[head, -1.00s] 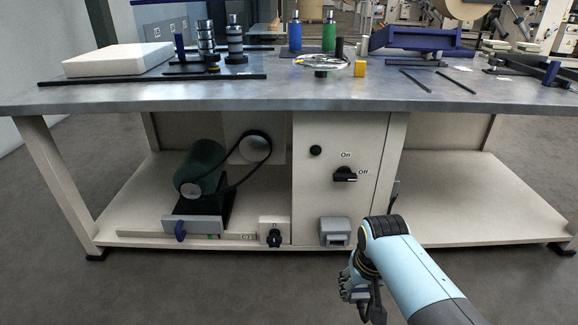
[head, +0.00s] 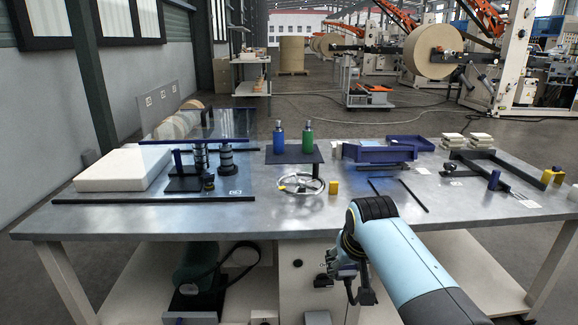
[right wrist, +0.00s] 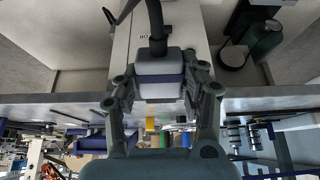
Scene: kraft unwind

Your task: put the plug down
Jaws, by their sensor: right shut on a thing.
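The plug (right wrist: 158,68) is a pale grey block with a dark blue band and a thick black cable at its far end. It sits between the fingers of my right gripper (right wrist: 164,84) in the right wrist view, and the gripper is shut on it. In the head view my right gripper (head: 347,274) hangs in front of the bench's front edge, below the tabletop. I cannot make out the plug there. My left gripper is not in view.
The cabinet front (head: 300,285) is below.

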